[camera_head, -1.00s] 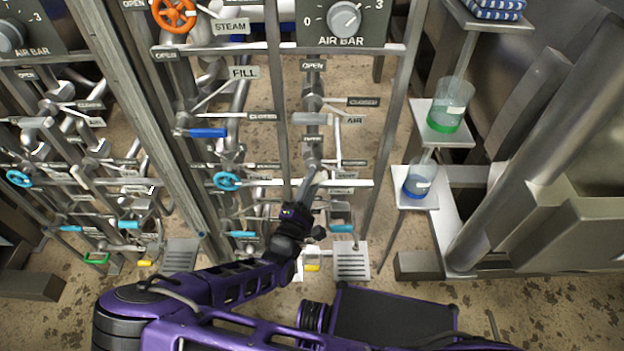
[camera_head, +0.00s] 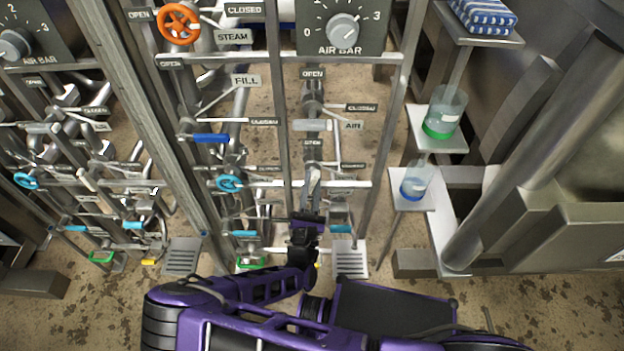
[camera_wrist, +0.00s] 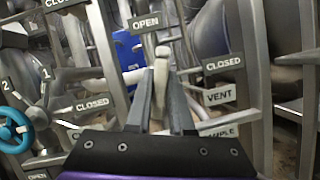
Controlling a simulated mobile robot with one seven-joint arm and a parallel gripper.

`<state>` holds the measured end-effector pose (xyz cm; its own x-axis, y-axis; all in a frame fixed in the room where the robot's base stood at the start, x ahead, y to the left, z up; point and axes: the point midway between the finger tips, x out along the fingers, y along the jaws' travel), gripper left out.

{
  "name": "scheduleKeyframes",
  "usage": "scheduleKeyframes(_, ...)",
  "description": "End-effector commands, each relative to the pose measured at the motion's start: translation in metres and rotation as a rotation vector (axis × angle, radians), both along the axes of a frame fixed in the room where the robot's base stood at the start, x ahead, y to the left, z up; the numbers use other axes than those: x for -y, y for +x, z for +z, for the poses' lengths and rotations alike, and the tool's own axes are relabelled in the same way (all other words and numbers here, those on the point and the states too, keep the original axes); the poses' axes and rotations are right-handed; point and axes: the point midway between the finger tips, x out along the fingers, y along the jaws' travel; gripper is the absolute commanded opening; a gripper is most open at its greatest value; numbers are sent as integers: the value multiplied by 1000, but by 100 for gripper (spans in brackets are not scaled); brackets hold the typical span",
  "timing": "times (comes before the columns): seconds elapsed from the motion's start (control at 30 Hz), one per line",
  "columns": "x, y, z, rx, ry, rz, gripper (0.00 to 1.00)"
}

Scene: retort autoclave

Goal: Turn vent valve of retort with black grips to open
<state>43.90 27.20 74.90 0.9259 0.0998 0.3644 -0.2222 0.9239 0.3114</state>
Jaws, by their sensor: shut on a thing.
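The vent valve's pale lever (camera_wrist: 160,84) is between my fingers in the wrist view. It lies in line with the OPEN label (camera_wrist: 145,22) above it, and away from the CLOSED label (camera_wrist: 223,63) at right. The VENT label (camera_wrist: 220,95) is below that. My gripper (camera_wrist: 158,105) is shut on the lever. In the head view my gripper (camera_head: 312,190) is at the lower part of the right-hand pipe panel, below an OPEN label (camera_head: 313,143). The valve body is mostly hidden. No black grips can be made out.
An air lever (camera_head: 312,126) is above my gripper. A blue wheel (camera_head: 229,183) and a blue lever (camera_head: 211,138) are to its left. Upright metal posts (camera_head: 365,215) flank the work area. Shelves with beakers (camera_head: 445,112) stand at right.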

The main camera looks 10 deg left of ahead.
Motion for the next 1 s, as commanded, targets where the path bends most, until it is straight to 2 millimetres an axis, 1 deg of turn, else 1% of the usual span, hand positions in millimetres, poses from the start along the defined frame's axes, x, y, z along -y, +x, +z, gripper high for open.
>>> scheduleKeyframes(0.2, 1, 0, 1, 37, -159, 0, 0)
scheduleKeyframes(0.4, 0, 0, 1, 62, -256, 0, 0)
scheduleKeyframes(0.63, 0, 1, 0, 74, -313, 0, 0)
scheduleKeyframes(1.0, 0, 1, 0, 78, -325, 0, 0)
